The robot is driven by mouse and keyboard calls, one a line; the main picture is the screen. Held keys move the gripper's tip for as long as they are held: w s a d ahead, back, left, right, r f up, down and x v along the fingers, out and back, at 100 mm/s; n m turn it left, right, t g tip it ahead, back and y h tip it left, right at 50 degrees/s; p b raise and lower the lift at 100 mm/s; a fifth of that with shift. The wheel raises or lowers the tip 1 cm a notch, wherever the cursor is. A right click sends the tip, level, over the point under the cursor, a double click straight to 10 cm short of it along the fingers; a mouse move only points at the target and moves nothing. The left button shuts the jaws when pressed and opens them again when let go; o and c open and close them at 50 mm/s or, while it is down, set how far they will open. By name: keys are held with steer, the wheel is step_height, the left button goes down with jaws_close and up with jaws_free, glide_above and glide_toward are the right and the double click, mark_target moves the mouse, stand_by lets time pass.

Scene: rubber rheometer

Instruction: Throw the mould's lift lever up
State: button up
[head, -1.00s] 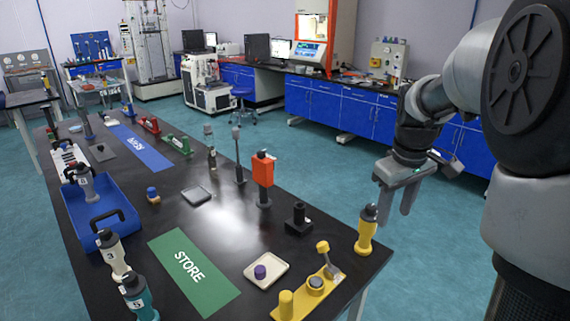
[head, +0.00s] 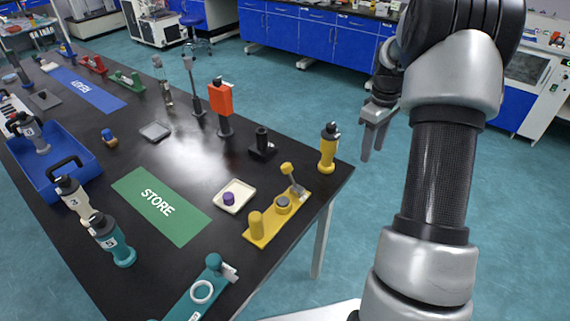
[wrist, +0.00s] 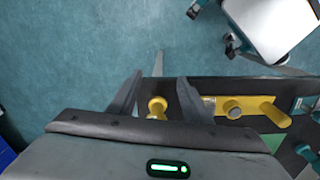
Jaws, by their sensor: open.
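A yellow base plate (head: 255,235) lies near the bench's right end. It carries a yellow post, a grey round piece (head: 283,204) and a short lever with a yellow knob (head: 287,168). The lever leans up from the plate's far end. The wrist view also shows the yellow post (wrist: 270,112) and the round piece (wrist: 233,108); the lever is hard to make out there. My gripper (head: 373,150) is open and empty, over the floor beyond the bench's right end, apart from the plate. The fingers point down.
A yellow-bodied bottle (head: 327,150) stands at the bench corner, between my gripper and the plate. A black stand (head: 262,145), a cream tray (head: 222,199) with a purple piece, and a teal fixture (head: 190,305) are close to the plate. Floor is clear around my gripper.

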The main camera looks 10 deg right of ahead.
steer(key=w+a+r+n+p, duration=0.1)
steer(key=w+a+r, duration=0.15)
steer(key=a, duration=0.35)
steer(key=w+a+r+n+p, duration=0.1)
steer(key=w+a+r, duration=0.1)
steer(key=a+r, duration=0.25)
steer(key=n+p, duration=0.1)
steer(key=n, duration=0.1)
glide_toward(286, 164)
steer(key=shift+g+y, duration=0.3)
steer(key=shift+y, duration=0.1)
steer(key=f, duration=0.4)
steer(key=f+b, duration=0.1)
steer(key=f, duration=0.3)
steer(key=shift+d+f, duration=0.2)
steer(key=shift+f, duration=0.05)
jaws_close()
